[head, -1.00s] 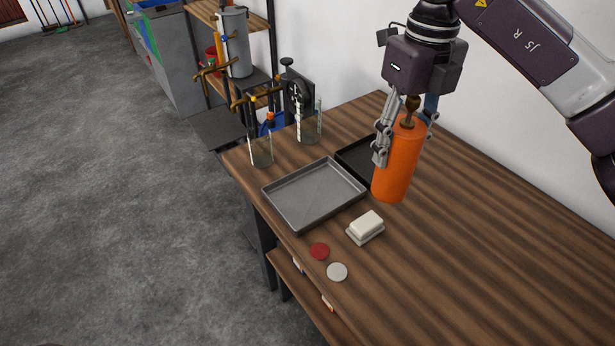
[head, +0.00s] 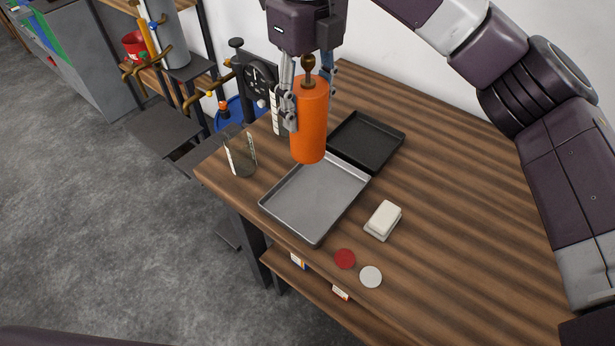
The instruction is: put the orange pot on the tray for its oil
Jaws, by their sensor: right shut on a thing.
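The orange pot (head: 309,122) is a tall orange cylinder with a brass-coloured knob on top. My right gripper (head: 305,102) is shut on it and holds it upright. My left gripper is not in view.
A white block on a small holder (head: 383,219), a red disc (head: 345,259) and a white disc (head: 371,277) lie at the near side. A glass jar (head: 240,152) and a dial stand (head: 261,77) stand at the left edge. The wooden bench (head: 470,230) is clear at right.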

